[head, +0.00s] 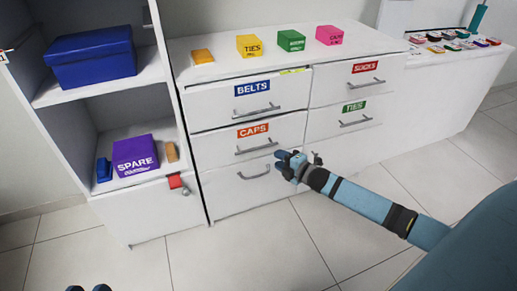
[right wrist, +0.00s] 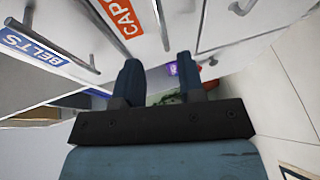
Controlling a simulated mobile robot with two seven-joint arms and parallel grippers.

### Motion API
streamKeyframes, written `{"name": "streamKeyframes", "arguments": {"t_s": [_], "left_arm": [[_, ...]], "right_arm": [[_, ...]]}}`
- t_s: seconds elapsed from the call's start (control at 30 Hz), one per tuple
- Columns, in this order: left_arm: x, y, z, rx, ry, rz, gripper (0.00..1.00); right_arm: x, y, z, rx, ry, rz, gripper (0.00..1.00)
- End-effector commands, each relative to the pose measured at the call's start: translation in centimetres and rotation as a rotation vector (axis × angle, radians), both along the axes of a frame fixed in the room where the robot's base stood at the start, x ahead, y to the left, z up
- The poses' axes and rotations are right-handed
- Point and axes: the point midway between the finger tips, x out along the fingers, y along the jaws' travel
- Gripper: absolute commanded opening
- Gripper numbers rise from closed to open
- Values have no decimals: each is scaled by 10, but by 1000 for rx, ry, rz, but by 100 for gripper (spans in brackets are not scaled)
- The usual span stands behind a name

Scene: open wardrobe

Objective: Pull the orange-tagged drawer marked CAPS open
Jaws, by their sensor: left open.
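The CAPS drawer (head: 220,146) is white with an orange tag (head: 253,130) and a grey bar handle (head: 258,148). It looks closed, in the left column below the BELTS drawer. My right gripper (head: 281,160) is open, just right of and below that handle, apparently not holding it. In the right wrist view its two fingers (right wrist: 159,78) are spread with no handle between them; the orange CAPS tag (right wrist: 120,14) shows at the top. Only the fingertips of my left gripper (head: 88,288) show at the bottom edge of the head view; they are apart, away from the drawers.
The BELTS drawer (head: 225,109) appears slightly ajar above. An untagged lower drawer handle (head: 254,174) sits close to my right gripper. SOCKS (head: 365,67) and TIES (head: 353,106) tags mark the right column. An open shelf with a SPARE box (head: 136,156) stands left. Floor in front is clear.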

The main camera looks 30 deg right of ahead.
Motion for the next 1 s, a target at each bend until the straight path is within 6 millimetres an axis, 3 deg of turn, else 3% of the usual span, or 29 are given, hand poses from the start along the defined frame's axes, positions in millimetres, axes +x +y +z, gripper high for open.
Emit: {"name": "streamKeyframes", "arguments": {"t_s": [0.03, 0.5, 0.7, 1.0], "left_arm": [[1, 0, -7, 9, -2, -2, 43], [20, 12, -3, 135, -227, 8, 43], [24, 14, -1, 162, -275, 11, 43], [24, 15, 3, 177, -292, 9, 43]], "right_arm": [[10, 1, -4, -1, -2, 0, 36], [94, 15, -20, 0, -1, -1, 36], [110, 18, -22, -1, 1, -1, 36], [113, 18, -21, 0, 1, -1, 36]]}}
